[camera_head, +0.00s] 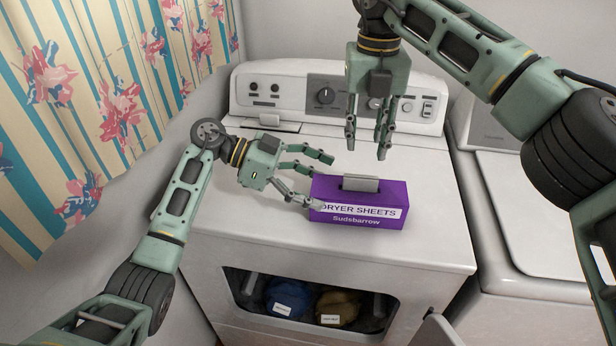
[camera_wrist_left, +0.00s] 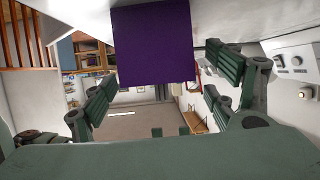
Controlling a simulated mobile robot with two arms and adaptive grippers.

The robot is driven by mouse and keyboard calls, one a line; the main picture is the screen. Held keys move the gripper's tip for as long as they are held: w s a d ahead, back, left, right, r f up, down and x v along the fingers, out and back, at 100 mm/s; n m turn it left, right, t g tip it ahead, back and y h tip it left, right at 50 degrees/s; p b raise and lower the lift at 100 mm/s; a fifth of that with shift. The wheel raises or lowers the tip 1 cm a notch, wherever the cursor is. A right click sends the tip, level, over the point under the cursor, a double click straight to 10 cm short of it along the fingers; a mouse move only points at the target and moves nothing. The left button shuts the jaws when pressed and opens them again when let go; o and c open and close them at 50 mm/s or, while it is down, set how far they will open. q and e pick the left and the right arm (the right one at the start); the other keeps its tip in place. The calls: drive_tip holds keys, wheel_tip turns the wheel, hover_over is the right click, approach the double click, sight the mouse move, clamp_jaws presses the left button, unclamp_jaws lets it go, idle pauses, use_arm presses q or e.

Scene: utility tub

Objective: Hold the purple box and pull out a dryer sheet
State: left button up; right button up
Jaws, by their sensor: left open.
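The purple box (camera_head: 356,222), labelled "Dryer Sheets", stands upright on top of the white machine. A grey dryer sheet (camera_head: 360,184) sticks up from the slot in its top. My left gripper (camera_head: 318,180) is open at the box's left end; its near finger overlaps the box's left edge in the head view, and I cannot tell if it touches. In the left wrist view the box's plain purple end (camera_wrist_left: 152,48) is ahead, between the spread fingers. My right gripper (camera_head: 367,150) hangs above the sheet, pointing down, its fingers apart and empty.
The machine's white top (camera_head: 425,205) is clear around the box. Its control panel (camera_head: 325,95) rises behind. A second white machine (camera_head: 545,215) stands at right. A flowered curtain (camera_head: 110,95) hangs at left. Laundry items show through the front window (camera_head: 310,303).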

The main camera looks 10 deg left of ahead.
sight(339, 193)
use_arm(q)
drive_tip(key=shift+x, duration=2.65)
drive_tip(key=shift+c, duration=0.6)
drive_tip(key=c, duration=1.3)
drive_tip(key=shift+c, duration=0.2)
